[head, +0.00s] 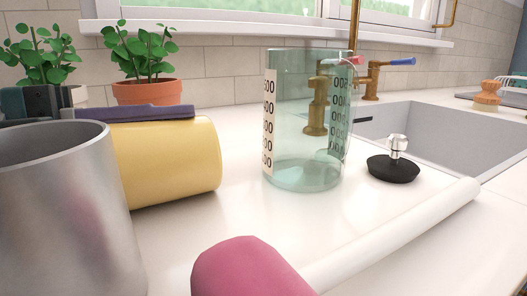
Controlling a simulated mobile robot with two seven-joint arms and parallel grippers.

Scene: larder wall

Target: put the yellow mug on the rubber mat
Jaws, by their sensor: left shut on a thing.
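The yellow mug (172,160) lies tilted on its side at the left in the head view. Its left part is hidden behind a grey metal cup, and no handle shows. My left gripper (150,113) comes in from the left with a dark finger along the mug's top. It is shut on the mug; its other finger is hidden. I cannot tell whether the mug touches the counter. My right gripper is not in view. I cannot make out the rubber mat.
The grey metal cup (62,215) stands close in front. A clear measuring jug (300,130) stands mid-counter. A white rod (400,232) with a pink end (245,268) lies in front. A black stopper (392,168) is near the sink (440,135). A potted plant (146,92) stands behind.

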